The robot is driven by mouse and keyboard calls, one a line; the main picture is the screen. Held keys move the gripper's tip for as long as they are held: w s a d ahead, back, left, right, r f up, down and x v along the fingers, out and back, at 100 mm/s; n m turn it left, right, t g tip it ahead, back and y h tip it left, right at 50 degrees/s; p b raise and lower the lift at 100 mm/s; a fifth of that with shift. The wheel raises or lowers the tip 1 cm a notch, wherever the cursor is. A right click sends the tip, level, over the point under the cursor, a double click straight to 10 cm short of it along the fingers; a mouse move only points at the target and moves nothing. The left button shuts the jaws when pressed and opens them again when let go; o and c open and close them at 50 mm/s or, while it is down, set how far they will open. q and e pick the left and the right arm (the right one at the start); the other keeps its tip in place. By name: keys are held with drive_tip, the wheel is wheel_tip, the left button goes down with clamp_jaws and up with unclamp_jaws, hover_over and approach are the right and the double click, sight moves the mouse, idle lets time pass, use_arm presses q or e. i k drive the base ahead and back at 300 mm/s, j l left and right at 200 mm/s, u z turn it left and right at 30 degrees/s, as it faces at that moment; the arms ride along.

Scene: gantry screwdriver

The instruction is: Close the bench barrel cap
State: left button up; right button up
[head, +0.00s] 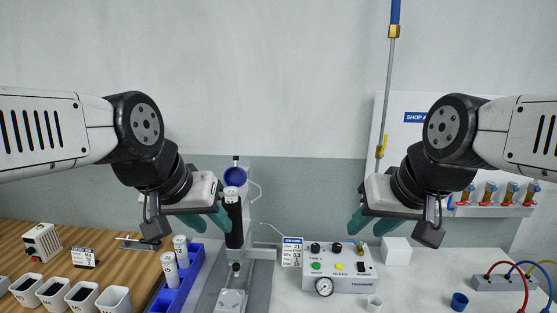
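A dark upright barrel (234,222) with a white upper part stands on the grey bench stand (262,215). A round blue cap-like part (235,177) sits at the top of the stand, tilted with its face toward me; it appears raised off the barrel. My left gripper (207,222) is open and empty, just left of the barrel, its right finger close to it; I cannot tell whether they touch. My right gripper (371,222) is open and empty, well to the right, above and behind the control box.
A blue rack (187,289) with white cylinders stands left of the stand. A control box (340,270) with buttons and gauge is right of it. White bins (82,297) line the wooden left side. A small blue cup (459,301) and a white cup (374,303) stand at front right.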

sight(236, 176)
drive_tip(key=l+u, duration=0.15)
drive_tip(key=u, duration=0.25)
drive_tip(key=l+u, duration=0.1)
drive_tip(key=u, duration=0.25)
drive_tip(key=k+l+u, duration=0.3)
drive_tip(key=l, duration=0.25)
drive_tip(key=k+l+u, duration=0.35)
drive_tip(key=l, duration=0.15)
drive_tip(key=k+l+z, duration=0.2)
drive_tip(key=k+l, duration=0.2)
drive_tip(key=l, duration=0.2)
drive_tip(key=j+z, duration=0.2)
drive_tip(key=z, duration=0.15)
drive_tip(key=i+j+z, duration=0.1)
drive_tip(key=z, duration=0.3)
drive_tip(key=j+z, duration=0.35)
drive_tip(key=l, duration=0.05)
